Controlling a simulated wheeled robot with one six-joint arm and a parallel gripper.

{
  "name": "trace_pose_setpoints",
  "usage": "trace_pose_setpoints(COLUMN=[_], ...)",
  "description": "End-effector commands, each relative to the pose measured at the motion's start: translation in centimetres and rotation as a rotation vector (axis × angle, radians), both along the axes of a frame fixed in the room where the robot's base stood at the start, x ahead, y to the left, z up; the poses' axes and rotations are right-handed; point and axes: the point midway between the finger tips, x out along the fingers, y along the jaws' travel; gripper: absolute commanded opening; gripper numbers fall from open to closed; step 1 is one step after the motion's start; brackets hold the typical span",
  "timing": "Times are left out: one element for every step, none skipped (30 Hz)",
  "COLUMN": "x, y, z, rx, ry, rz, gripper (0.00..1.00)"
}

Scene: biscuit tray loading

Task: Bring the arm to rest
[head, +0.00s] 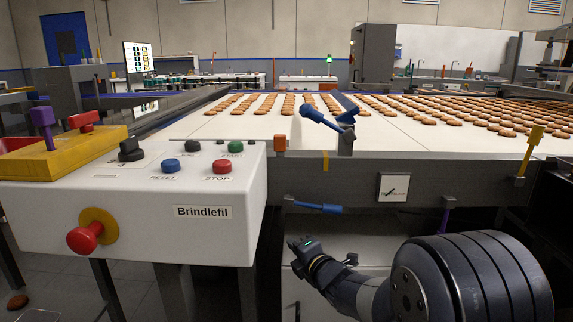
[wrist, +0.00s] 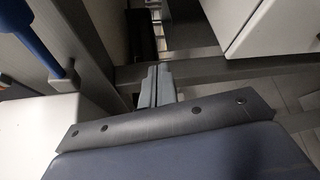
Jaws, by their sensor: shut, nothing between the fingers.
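My gripper (head: 303,248) is in the lower middle of the head view, at the end of my dark arm. It is below the conveyor's edge and to the right of the control box. In the wrist view my gripper (wrist: 156,75) shows its two grey fingers side by side, with nothing held between them. A grey floor and dark frame beams lie beyond the fingertips. No biscuit is near the gripper.
A white conveyor (head: 215,127) carries many rows of biscuits. A control box (head: 130,215) labelled Brindlefil, with buttons, stands at left. A blue-handled lever (head: 318,207) is just above my gripper. A white cabinet (wrist: 245,25) is close by in the wrist view.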

Motion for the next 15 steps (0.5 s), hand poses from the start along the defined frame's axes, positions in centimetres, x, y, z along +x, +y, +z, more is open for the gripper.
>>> trace_pose_setpoints(x=[0.0, 0.0, 0.0, 0.0, 0.0, 0.0, 0.0, 0.0, 0.0, -0.1, -0.1, -0.2, -0.3, -0.3, -0.3], y=[0.7, 1.0, 1.4, 1.8, 2.1, 2.5, 2.8, 3.2, 3.5, 4.1, 4.5, 4.9, 5.2, 5.5, 5.8], z=[-0.4, -0.4, -0.4, -0.4, -0.4, -0.3, -0.3, -0.2, -0.2, 0.1, 0.1, 0.1, 0.0, 0.0, 0.0], rx=[0.048, 0.077, 0.116, 0.146, 0.176, 0.215, 0.242, 0.271, 0.304, 0.298, 0.296, 0.294, 0.294, 0.292, 0.293], ry=[0.002, 0.001, -0.001, -0.002, -0.003, -0.004, -0.004, -0.007, -0.008, -0.009, -0.009, -0.008, -0.008, -0.009, -0.008], rz=[0.003, 0.002, 0.003, 0.003, 0.003, 0.002, 0.002, 0.002, 0.001, 0.004, 0.004, 0.004, 0.003, 0.003, 0.003], gripper=[0.0, 0.0, 0.0, 0.0, 0.0, 0.0, 0.0, 0.0, 0.0, 0.0, 0.0, 0.0, 0.0, 0.0, 0.0])
